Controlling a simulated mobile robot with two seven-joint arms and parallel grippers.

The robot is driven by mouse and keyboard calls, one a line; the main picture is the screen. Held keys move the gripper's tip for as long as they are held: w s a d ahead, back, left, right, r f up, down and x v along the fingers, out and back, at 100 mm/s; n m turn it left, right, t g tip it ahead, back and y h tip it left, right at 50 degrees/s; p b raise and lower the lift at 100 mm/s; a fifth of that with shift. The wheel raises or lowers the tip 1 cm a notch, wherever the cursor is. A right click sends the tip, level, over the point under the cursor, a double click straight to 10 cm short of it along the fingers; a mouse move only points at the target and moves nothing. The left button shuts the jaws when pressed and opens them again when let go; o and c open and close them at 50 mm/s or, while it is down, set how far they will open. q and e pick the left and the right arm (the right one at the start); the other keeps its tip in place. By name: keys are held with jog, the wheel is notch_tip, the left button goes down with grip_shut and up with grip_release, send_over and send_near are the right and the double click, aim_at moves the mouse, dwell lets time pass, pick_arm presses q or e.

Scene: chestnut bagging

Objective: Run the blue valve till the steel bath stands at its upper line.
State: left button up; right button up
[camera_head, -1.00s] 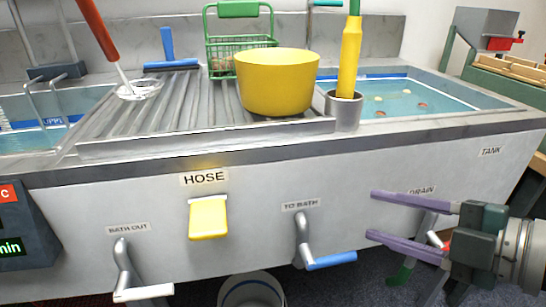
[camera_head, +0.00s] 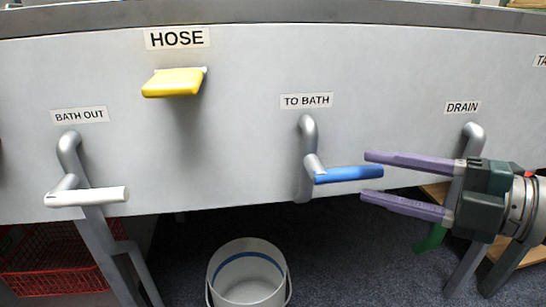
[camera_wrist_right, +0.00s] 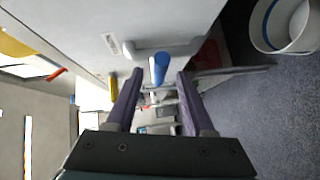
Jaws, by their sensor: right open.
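The blue valve handle (camera_head: 348,175) sticks out to the right from a steel pipe under the TO BATH label (camera_head: 306,101) on the white front panel. My right gripper (camera_head: 366,176) is open, its purple fingers pointing left. In the head view the handle's free end lies between the fingertips, one above and one below. In the right wrist view the blue handle (camera_wrist_right: 159,69) shows between and just beyond the tips of the open right gripper (camera_wrist_right: 158,78). I see no grip on it. The steel bath and its upper line are out of the head view. My left gripper is not in view.
A yellow HOSE lever (camera_head: 173,82) and a white BATH OUT lever (camera_head: 88,196) sit to the left. The DRAIN pipe (camera_head: 472,137) is partly behind my right gripper. A white bucket (camera_head: 248,275) stands below on the floor, with a red crate (camera_head: 50,262) at lower left.

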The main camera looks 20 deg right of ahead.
aim_at(365, 176)
jog(key=shift+b+x, duration=0.6)
jog(key=shift+x, duration=1.3)
jog(key=shift+c, duration=0.2)
grip_shut()
